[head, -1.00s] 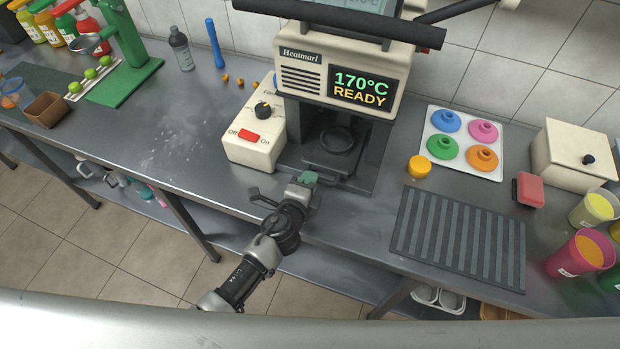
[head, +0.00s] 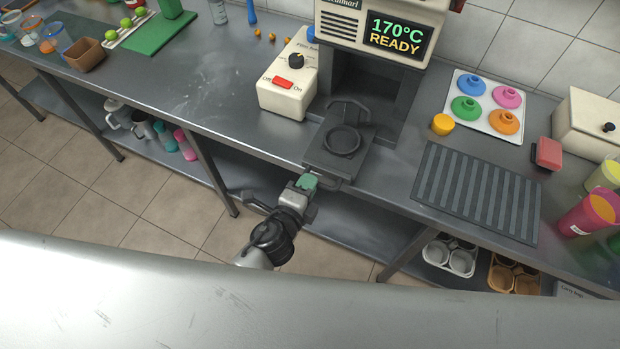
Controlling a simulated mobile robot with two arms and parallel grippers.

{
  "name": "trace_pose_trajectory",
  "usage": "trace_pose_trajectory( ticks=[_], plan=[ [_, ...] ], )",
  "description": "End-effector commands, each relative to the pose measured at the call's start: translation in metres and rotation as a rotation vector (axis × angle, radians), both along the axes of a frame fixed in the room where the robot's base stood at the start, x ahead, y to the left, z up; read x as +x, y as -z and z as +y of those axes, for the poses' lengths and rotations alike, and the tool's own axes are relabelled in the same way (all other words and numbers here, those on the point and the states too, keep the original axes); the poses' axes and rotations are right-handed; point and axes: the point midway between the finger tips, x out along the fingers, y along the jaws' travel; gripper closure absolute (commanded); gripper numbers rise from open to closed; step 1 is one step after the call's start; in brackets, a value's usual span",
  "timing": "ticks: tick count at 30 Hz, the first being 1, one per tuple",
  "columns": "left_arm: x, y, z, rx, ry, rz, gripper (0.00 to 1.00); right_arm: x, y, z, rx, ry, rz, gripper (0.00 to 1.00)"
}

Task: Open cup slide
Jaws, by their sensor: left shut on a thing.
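The cup slide (head: 322,160) is a dark flat tray with a round ring holder on top. It stands out from the base of the cream sealing machine (head: 340,22), towards the table's front edge. The ring is empty. My left gripper (head: 312,184) is at the slide's front, shut on its handle, which the fingers partly hide. My right gripper is not in view.
A control box (head: 288,76) with a red switch stands left of the machine. Shelves with cups are below.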

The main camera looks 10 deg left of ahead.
Motion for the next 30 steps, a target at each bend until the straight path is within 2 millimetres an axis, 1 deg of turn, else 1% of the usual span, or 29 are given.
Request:
trace_pose_trajectory(
  ticks=[6,7,11,12,19,22,26,30],
  plan=[
    [-0.001,0.002,0.000,-0.004,-0.002,0.007,1.00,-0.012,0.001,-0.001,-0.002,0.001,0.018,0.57],
    [-0.001,0.002,0.000,-0.004,-0.002,0.007,0.83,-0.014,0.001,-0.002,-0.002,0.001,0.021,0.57],
    [0.000,0.002,0.000,-0.002,-0.002,0.005,0.64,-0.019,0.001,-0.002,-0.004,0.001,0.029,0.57],
    [0.000,0.002,0.000,-0.002,-0.002,0.004,0.61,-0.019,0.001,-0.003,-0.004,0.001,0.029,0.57],
    [0.000,0.001,0.000,-0.001,0.000,0.001,0.61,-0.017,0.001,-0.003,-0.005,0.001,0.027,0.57],
    [-0.005,0.000,0.002,-0.001,0.000,0.001,0.61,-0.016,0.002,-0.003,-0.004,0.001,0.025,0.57],
    [-0.023,-0.003,0.007,0.000,0.001,0.003,0.61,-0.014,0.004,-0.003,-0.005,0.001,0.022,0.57],
    [-0.050,-0.008,0.016,0.000,0.001,0.004,0.61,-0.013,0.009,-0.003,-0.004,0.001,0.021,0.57]
  ],
)
